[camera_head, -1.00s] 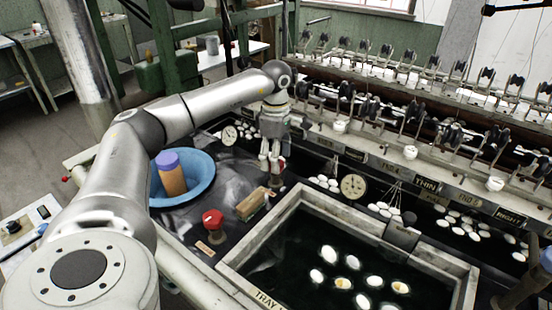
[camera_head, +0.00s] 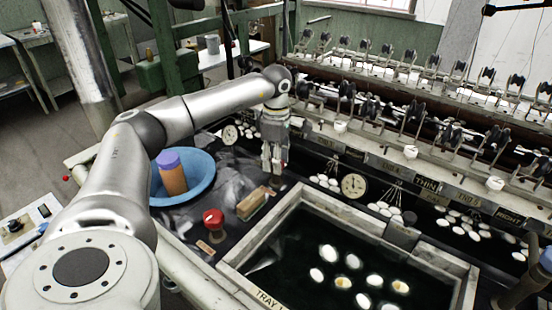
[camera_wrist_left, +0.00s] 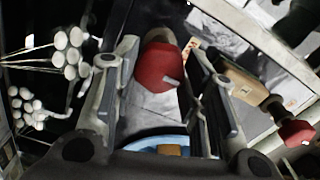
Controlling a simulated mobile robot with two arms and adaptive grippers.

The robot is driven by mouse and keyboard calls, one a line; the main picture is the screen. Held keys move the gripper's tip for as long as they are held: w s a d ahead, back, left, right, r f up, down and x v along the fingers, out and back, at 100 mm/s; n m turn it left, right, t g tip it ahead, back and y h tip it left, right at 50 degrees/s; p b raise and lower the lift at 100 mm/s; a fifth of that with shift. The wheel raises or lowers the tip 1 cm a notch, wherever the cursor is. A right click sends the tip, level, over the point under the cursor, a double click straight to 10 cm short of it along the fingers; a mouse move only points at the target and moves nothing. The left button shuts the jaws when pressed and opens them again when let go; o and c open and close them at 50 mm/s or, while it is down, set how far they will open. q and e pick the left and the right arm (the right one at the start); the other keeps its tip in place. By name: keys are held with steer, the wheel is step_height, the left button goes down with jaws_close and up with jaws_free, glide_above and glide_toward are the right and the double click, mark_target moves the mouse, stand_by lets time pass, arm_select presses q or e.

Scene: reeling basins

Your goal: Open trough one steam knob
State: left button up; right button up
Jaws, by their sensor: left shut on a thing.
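My left gripper (camera_head: 274,168) points down at the back of the dark deck, between the blue basin and the black tray. In the left wrist view its fingers (camera_wrist_left: 162,62) are on both sides of a red knob (camera_wrist_left: 160,66), and they are shut on it. In the head view this knob is mostly hidden by the fingers. A second red knob (camera_head: 212,217) stands on the deck nearer to me; it also shows at the right of the left wrist view (camera_wrist_left: 297,132). My right gripper is not in view.
A wooden block (camera_head: 252,203) lies beside the nearer knob. A blue basin (camera_head: 207,180) holds an orange container with a purple top (camera_head: 172,173). A framed tray (camera_head: 232,267) holds white cocoons in dark water. Round dials (camera_head: 354,186) and a reeling rack stand behind.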

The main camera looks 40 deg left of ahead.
arm_select(q)
steer(key=shift+r+n, duration=0.1)
steer(key=shift+n, duration=0.2)
steer(key=n+p, duration=0.1)
steer(key=n, duration=0.2)
steer(key=shift+p, duration=0.4)
steer(key=n+p, duration=0.1)
steer(key=n, duration=0.3)
steer(key=shift+n+p, duration=0.3)
steer(key=n+p, duration=0.1)
steer(key=n, duration=0.3)
steer(key=shift+n, duration=0.3)
steer(key=shift+n+p, duration=0.75)
steer(key=shift+n, duration=1.45)
steer(key=shift+w, duration=0.1)
steer(key=o, duration=1)
steer(key=shift+r, duration=0.1)
step_height(320, 180, up, 12)
